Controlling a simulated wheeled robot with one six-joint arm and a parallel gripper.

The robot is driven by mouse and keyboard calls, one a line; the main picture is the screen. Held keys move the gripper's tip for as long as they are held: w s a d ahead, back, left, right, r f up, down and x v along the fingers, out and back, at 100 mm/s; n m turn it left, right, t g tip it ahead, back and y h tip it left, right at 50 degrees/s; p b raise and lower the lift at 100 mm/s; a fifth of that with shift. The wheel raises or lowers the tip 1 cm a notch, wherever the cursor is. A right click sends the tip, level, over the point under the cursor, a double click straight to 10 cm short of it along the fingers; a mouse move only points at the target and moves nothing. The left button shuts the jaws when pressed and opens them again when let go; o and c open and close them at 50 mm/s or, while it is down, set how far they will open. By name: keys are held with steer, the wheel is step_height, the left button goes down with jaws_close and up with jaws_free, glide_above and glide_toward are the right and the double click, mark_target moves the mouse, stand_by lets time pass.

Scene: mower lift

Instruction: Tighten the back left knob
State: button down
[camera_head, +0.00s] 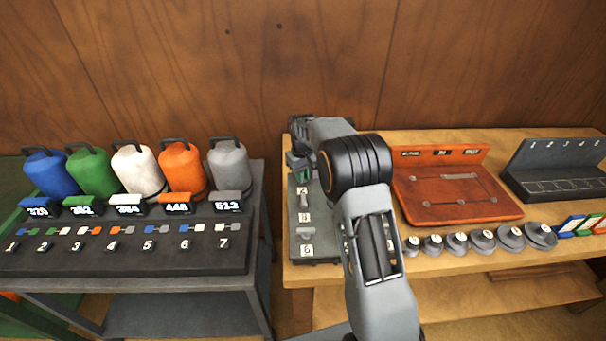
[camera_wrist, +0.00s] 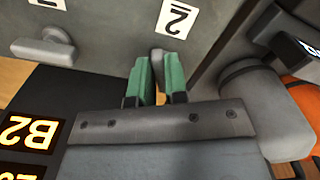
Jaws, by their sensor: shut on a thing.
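A dark grey board (camera_head: 318,246) with numbered labels and small grey knobs lies at the left end of the wooden table. My gripper (camera_head: 298,165) is over the back left of this board. In the wrist view my green-padded fingers (camera_wrist: 158,75) are shut on a small grey knob (camera_wrist: 158,55). The knob is mostly hidden between the pads, beside a label reading 2 (camera_wrist: 177,18). Another grey knob (camera_wrist: 45,48) is on the left of the wrist view, apart from my gripper. My arm hides the board's back right part in the head view.
A red-orange tray (camera_head: 440,215) and a dark slotted rack (camera_head: 555,170) sit on the table. A row of grey weights (camera_head: 482,240) lines its front. A separate left bench holds coloured canisters (camera_head: 138,168). Grey and orange canisters (camera_wrist: 300,95) show close in the wrist view.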

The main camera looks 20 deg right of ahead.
steer(key=m, duration=0.4)
steer(key=shift+a+r+m, duration=0.1)
steer(key=shift+a+m, duration=0.1)
steer(key=shift+m, duration=0.5)
steer(key=c, duration=1.1)
jaws_free()
steer(key=shift+c, duration=0.2)
step_height(320, 180, up, 14)
